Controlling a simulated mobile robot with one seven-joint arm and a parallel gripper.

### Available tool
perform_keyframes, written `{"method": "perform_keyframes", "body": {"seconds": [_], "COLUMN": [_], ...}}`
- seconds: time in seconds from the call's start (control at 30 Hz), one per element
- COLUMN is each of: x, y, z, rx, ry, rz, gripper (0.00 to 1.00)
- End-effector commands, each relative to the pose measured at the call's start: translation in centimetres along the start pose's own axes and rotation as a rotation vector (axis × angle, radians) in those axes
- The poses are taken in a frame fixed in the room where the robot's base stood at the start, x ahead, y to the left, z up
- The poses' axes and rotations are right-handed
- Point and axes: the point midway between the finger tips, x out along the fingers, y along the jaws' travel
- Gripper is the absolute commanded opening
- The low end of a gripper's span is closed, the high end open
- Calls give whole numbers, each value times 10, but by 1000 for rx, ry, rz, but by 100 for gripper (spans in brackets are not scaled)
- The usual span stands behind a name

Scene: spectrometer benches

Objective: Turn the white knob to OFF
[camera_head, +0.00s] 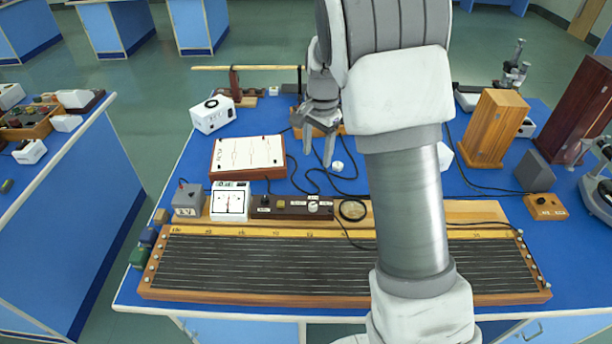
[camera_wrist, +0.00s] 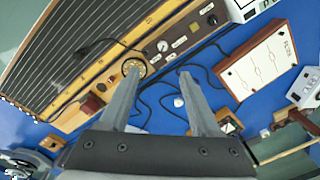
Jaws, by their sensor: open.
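The white knob (camera_head: 313,206) sits near the right end of a dark brown control strip (camera_head: 283,208) behind the long wire board. In the wrist view, the white knob (camera_wrist: 163,46) shows on the strip, just beyond and between my fingertips. Small white labels lie near it, but their words are too small to read. My gripper (camera_head: 318,152) is open and empty, in the air above the blue table, behind the strip and apart from the knob. In the wrist view, my gripper (camera_wrist: 158,72) has its two fingers spread.
A white meter (camera_head: 230,201) and a grey box (camera_head: 188,200) stand left of the strip. A round dial (camera_head: 352,209) lies right of the knob. Black cables and a small white disc (camera_head: 338,166) lie behind it. A framed white board (camera_head: 249,155) lies behind left.

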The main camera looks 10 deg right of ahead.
Motion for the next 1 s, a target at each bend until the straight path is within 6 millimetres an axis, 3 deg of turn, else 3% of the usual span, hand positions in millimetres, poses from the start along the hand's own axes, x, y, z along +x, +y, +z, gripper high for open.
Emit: {"method": "perform_keyframes", "body": {"seconds": [0.1,0.57,1.0], "x": [23,68,162], "y": [-9,-14,-8], "z": [-8,-12,-12], "rx": [52,97,95], "ry": [-4,-6,-6], "rz": [34,61,61], "gripper": [64,64,64]}}
